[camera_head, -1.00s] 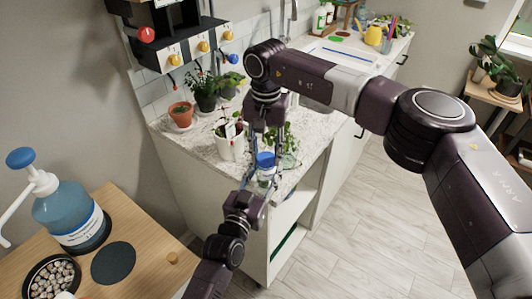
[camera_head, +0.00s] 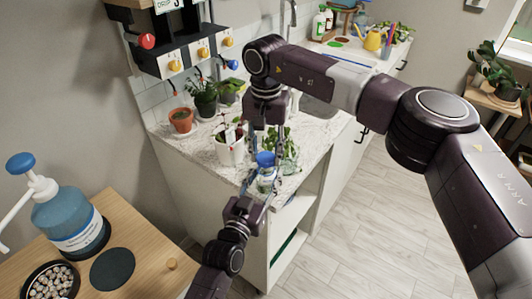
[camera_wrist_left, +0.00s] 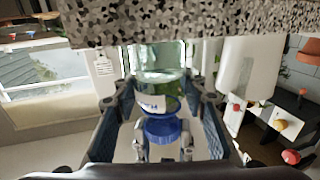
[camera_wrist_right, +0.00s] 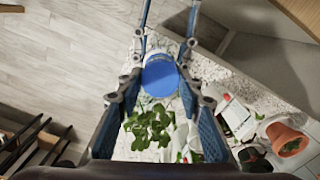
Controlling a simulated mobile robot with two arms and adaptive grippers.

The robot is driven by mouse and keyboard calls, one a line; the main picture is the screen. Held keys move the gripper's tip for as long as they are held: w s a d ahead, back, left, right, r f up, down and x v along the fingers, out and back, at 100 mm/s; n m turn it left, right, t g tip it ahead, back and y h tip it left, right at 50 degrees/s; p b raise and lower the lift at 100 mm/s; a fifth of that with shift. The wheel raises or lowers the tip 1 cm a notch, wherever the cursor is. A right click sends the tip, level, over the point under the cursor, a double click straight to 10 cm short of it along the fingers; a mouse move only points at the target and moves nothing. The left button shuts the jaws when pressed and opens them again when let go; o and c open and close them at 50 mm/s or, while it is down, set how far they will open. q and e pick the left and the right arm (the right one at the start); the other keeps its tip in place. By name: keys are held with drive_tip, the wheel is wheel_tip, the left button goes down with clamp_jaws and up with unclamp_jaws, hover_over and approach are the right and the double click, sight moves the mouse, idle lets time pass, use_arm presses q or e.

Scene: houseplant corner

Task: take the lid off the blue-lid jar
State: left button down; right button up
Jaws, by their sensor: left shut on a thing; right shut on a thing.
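The blue-lid jar (camera_head: 267,182) is a small clear jar with a white label (camera_wrist_left: 150,103), held at the counter's front corner. Its blue lid (camera_head: 265,159) is above it and also shows in the left wrist view (camera_wrist_left: 164,131) and the right wrist view (camera_wrist_right: 160,76). My left gripper (camera_head: 258,190) comes from below and is shut on the jar body. My right gripper (camera_head: 265,150) reaches down from above and is shut on the lid. A dark blue band shows at the jar's top beside the lid; I cannot tell how wide any gap is.
A terracotta pot (camera_head: 181,121) is farther left. A wooden table (camera_head: 150,255) with a pump bottle (camera_head: 70,222) is at lower left. Floor right of the counter is clear.

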sight(266, 157)
drive_tip(key=shift+r, duration=2)
use_arm(q)
drive_tip(key=c, duration=1.1)
unclamp_jaws()
drive_tip(key=shift+c, duration=0.2)
